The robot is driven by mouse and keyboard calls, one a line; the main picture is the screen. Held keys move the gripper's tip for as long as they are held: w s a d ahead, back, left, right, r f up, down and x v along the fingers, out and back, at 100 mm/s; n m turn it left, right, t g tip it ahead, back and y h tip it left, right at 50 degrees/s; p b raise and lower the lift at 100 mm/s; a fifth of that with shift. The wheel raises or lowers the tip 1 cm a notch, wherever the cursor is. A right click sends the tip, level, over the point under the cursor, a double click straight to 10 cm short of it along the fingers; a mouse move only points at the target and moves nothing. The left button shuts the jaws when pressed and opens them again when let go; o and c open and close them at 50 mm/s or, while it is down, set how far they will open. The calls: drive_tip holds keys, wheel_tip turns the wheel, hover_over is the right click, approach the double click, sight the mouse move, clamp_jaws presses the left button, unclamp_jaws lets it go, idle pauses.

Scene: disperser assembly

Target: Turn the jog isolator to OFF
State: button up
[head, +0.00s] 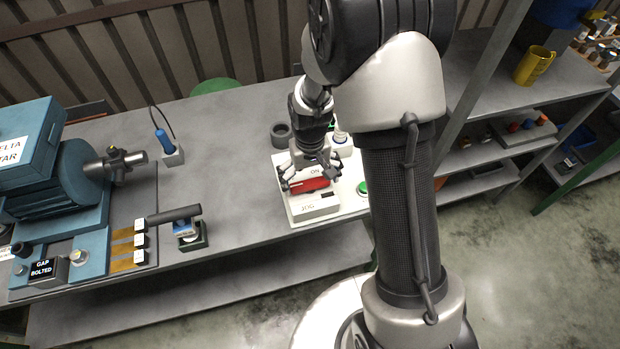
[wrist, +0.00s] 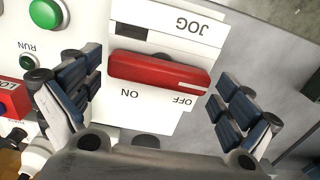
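The jog isolator is a red bar handle (wrist: 158,77) on a white panel (wrist: 150,20) marked JOG, ON and OFF. In the wrist view the handle lies nearly level, its white-marked right end close to the OFF label (wrist: 181,100). My gripper (wrist: 158,92) is open, with its dark padded fingers on either side of the handle and apart from it. In the head view my gripper (head: 312,178) is over the white box, and the red handle (head: 309,185) shows partly between the fingers.
The blue machine (head: 65,185) stands at the left of the grey bench (head: 240,150). Shelves with a yellow mug (head: 533,66) are at the right.

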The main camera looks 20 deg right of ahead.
sight(310, 182)
idle(0.3)
wheel_tip(310, 182, up, 12)
idle(0.5)
idle(0.3)
